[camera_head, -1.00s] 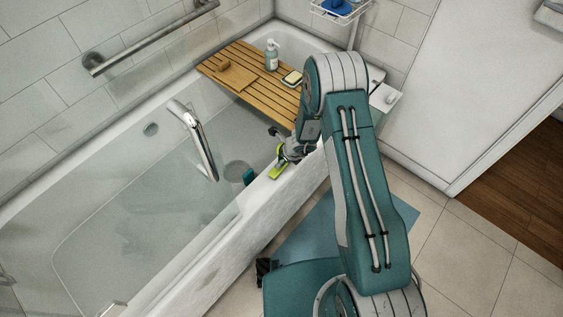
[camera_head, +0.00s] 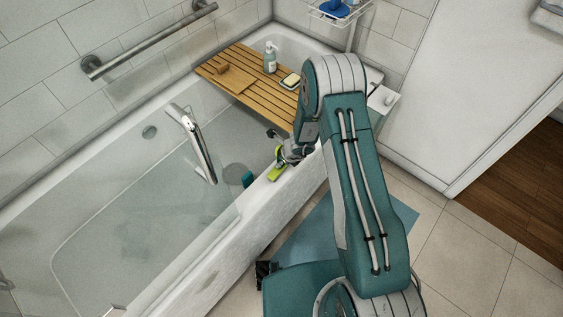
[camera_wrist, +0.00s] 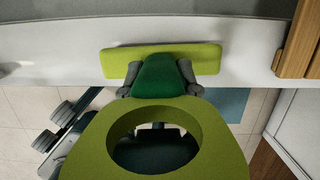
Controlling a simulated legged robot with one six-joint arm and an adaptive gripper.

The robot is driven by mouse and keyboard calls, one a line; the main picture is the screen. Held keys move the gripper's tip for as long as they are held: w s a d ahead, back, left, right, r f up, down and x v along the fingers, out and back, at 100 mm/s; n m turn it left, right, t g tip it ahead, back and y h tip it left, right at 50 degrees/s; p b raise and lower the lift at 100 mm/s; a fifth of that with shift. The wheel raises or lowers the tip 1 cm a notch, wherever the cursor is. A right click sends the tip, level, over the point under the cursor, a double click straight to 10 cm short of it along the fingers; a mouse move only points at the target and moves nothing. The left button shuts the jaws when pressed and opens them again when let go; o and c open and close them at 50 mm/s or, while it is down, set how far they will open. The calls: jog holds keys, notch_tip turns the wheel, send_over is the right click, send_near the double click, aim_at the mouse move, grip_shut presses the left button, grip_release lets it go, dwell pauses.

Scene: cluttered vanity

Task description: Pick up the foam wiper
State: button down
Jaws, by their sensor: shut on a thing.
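The foam wiper (camera_head: 276,174) shows in the head view as a small lime-green piece at the near rim of the bathtub. In the wrist view its flat lime-green head (camera_wrist: 118,62) lies across the picture over the white rim, with a dark green neck below it. A large lime-green part with a round hole fills the lower middle, close to the camera. My gripper (camera_wrist: 160,80) has its grey fingers on both sides of the dark green neck, shut on it. In the head view my gripper (camera_head: 283,157) is partly hidden by my arm. Whether the wiper touches the rim is unclear.
The bathtub (camera_head: 222,247) holds a small teal object (camera_head: 248,179) near the wiper. A wooden slatted tray (camera_head: 262,95) spans the tub's far end, bearing a soap bottle (camera_head: 270,60) and a soap dish (camera_head: 290,81). A chrome faucet (camera_head: 195,142) stands to the left.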

notch_tip(320, 180, up, 3)
jog(key=shift+w+f, duration=0.1)
jog(key=shift+f, duration=0.05)
jog(key=s+a+r, duration=0.2)
jog(key=s+r, duration=0.3)
jog(key=s, duration=0.1)
jog(key=s+a+r, duration=0.3)
jog(key=s+r, duration=0.1)
jog(key=s, duration=0.3)
jog(key=shift+a+r, duration=0.35)
jog(key=shift+r, duration=0.05)
jog(key=c, duration=1.2)
grip_release()
jog(key=shift+c, duration=0.2)
grip_shut()
jog(key=shift+w, duration=0.15)
